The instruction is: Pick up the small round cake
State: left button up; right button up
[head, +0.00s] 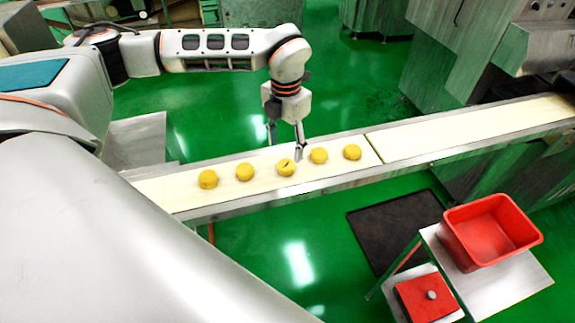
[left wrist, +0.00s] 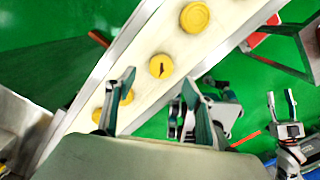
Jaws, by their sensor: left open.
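Several small round yellow cakes lie in a row on the cream conveyor belt (head: 420,140). The middle cake (head: 286,167) has a dark mark on top. My left gripper (head: 285,144) is open and points down over the belt, close above and behind this cake. In the left wrist view the marked cake (left wrist: 161,66) shows between and just beyond the two fingertips (left wrist: 159,78), with nothing held. Another cake (left wrist: 195,17) lies farther along the belt, and one (left wrist: 126,97) is partly hidden by a finger. My right gripper (left wrist: 281,100) shows at the right of the left wrist view, open and empty.
Neighbouring cakes (head: 245,172) and (head: 319,155) lie close on either side. Grey machines (head: 455,60) stand behind the belt.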

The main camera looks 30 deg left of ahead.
aim_at(286, 165)
pick_arm(q)
notch_tip(286, 165, down, 7)
jog(key=shift+s+r, duration=0.15)
jog(key=c, duration=1.2)
